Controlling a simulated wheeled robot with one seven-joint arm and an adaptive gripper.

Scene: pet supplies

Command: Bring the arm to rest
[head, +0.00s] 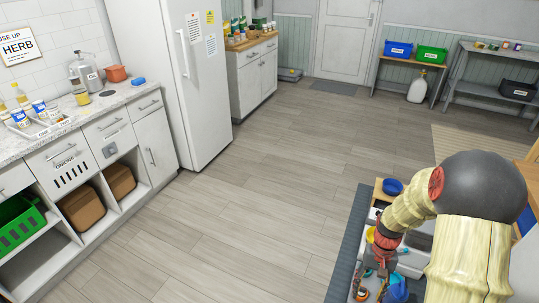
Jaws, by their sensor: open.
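My arm shows at the lower right of the head view, with a dark round joint and cream-coloured links. It bends down and to the left over a low work area. My gripper (376,268) is at its lower end, small and partly lost among the coloured items below it. It looks open, and I see nothing held in it. Whether it touches any of those items I cannot tell.
The wooden floor (240,220) is clear. A counter (75,120), white fridge (195,80) and cabinet (252,75) stand left; shelves with bins (398,50) stand at the back.

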